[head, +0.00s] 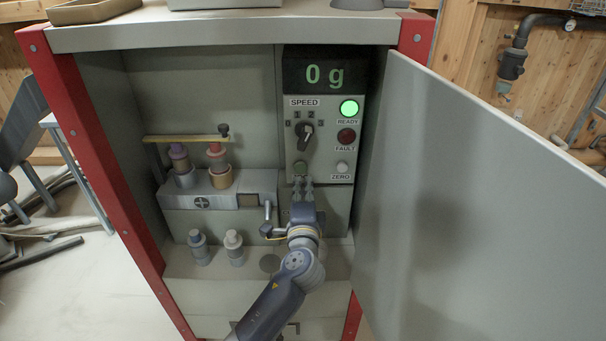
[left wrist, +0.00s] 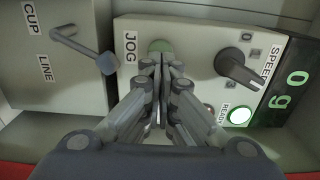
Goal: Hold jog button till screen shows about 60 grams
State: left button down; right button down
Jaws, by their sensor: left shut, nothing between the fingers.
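The screen (head: 325,75) at the top of the control panel reads "0 g" in green; it also shows in the left wrist view (left wrist: 294,88). The green jog button (head: 300,167) is low on the panel's left side. In the left wrist view the jog button (left wrist: 160,46) sits beside the word JOG, just beyond my fingertips. My left gripper (head: 303,182) is shut and empty, its fingertips at or just below the button. I cannot tell whether they touch it. In the left wrist view the closed fingers (left wrist: 162,62) point at the button. My right gripper is not in view.
The panel also carries a speed knob (head: 305,133), a lit green READY lamp (head: 349,108), a dark red FAULT lamp (head: 346,136) and a white ZERO button (head: 342,167). A crank handle (head: 267,228) stands out left of my gripper. The open cabinet door (head: 470,200) fills the right.

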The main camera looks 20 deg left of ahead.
aim_at(303, 169)
pick_arm(q)
jog(key=shift+x, duration=2.15)
